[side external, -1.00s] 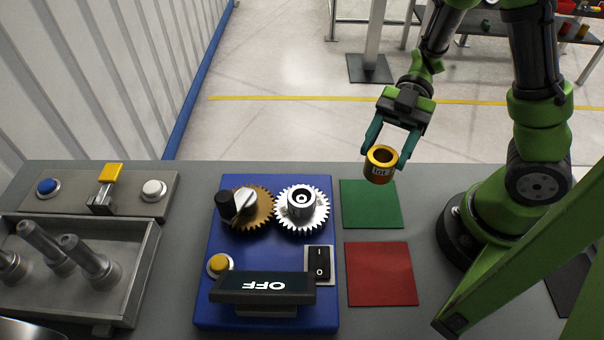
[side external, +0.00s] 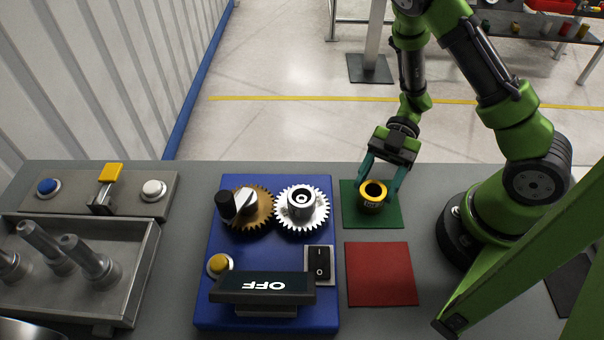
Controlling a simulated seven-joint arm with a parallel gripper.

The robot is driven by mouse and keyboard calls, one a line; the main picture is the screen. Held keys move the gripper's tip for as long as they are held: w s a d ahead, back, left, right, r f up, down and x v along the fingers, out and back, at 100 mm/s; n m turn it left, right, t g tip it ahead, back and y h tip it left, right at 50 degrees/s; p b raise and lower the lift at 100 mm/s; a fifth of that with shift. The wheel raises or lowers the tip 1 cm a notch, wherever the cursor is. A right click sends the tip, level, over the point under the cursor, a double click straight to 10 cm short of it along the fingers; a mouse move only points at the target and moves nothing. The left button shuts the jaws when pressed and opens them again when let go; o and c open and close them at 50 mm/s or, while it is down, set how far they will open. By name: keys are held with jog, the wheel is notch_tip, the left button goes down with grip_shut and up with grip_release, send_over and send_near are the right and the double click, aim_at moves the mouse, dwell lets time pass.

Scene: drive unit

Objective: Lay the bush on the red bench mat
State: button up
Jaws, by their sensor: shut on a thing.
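The bush (side external: 372,205) is a short gold-coloured ring with a dark bore. It is upright over the green mat (side external: 350,220). I cannot tell whether it touches the mat. My gripper (side external: 377,189) is shut on the bush, with one teal finger on each side. The red bench mat (side external: 381,274) lies flat and bare, just nearer the camera than the green mat.
The blue drive unit (side external: 213,300) stands left of the mats. It carries a brown gear (side external: 262,207), a white gear (side external: 318,222), a black switch (side external: 319,263) and an OFF sign (side external: 262,287). A grey tray (side external: 142,262) holds metal pins at the left.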

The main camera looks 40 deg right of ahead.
jog(key=o, duration=1.4)
jog(key=shift+o, duration=0.2)
